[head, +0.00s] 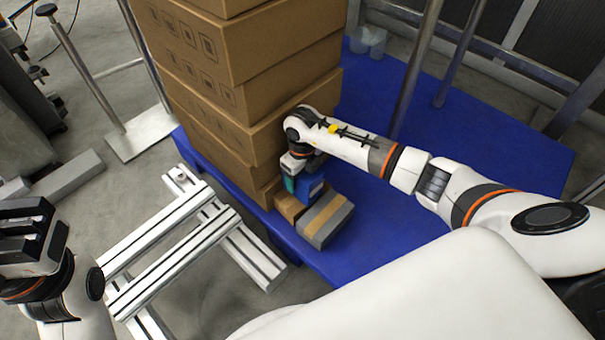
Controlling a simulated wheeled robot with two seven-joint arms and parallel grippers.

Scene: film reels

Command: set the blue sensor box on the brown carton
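The blue sensor box (309,187) is directly below my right gripper (291,175), at the foot of the tall carton stack. A teal patch shows at its left side. A small brown carton (289,207) lies under and to the left of the box. I cannot tell whether the box rests on it or hangs just above it. My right gripper points down at the box; its fingertips are mostly hidden, so its grip is unclear. My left gripper (22,232) is far off at the left edge, away from these things, and its finger opening is unclear.
A grey box with a tan stripe (326,219) lies right beside the small carton. Tall stacked cartons (240,100) rise behind on the blue platform (390,225). Aluminium rails (175,257) lie at left. The platform is clear to the right, under my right arm.

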